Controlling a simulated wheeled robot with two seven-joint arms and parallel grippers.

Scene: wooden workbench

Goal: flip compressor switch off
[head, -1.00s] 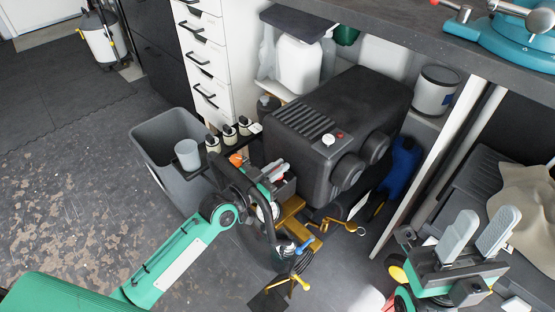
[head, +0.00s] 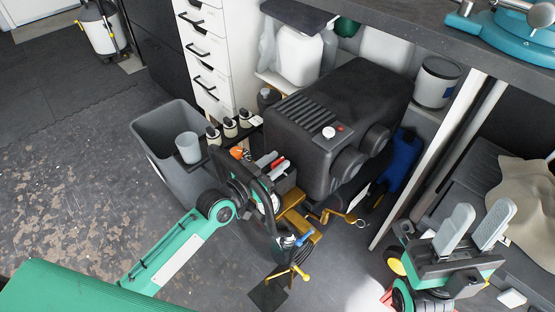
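The compressor (head: 345,100) is a dark, boxy unit with a ribbed top under the bench. My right gripper (head: 476,225) is open and empty, fingers up, at the right, well away from the compressor.
A grey bin (head: 165,135) with a white cup (head: 188,148) stands left of my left gripper. Several small bottles (head: 230,127) stand behind it. Brass fittings (head: 300,215) lie below the compressor's front. A blue container (head: 402,160) and the bench leg (head: 425,165) are on the right.

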